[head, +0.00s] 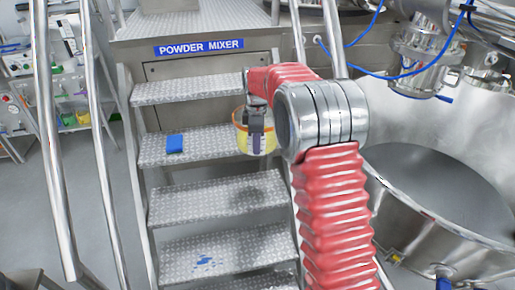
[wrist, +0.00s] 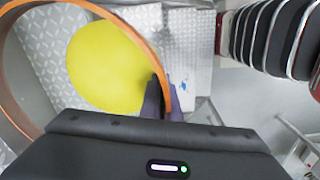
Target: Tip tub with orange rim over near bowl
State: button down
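The tub with the orange rim (head: 270,141) hangs in front of the powder mixer steps in the head view. It looks about upright, with see-through walls and yellow in its lower part. In the wrist view I look into the tub (wrist: 108,66) and see a round yellow area inside. My gripper (head: 257,148) is shut on the tub's wall at the rim, with dark fingers on either side of it (wrist: 163,100). A large round steel vessel (head: 420,225) with a grey surface is at the right; I cannot tell if it is the near bowl.
Handrails (head: 52,150) flank the steps. Blue hoses (head: 405,75) and steel fittings (head: 415,60) hang at the upper right. A shelf of small items (head: 70,90) is at the far left.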

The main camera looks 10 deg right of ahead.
jog(key=s+r+m, duration=0.3)
jog(key=r+m, duration=1)
jog(key=m, duration=0.5)
jog(key=shift+s+m+g+h, duration=0.25)
jog(key=shift+m+g+h, duration=0.05)
jog(key=shift+s+a+f, duration=0.1)
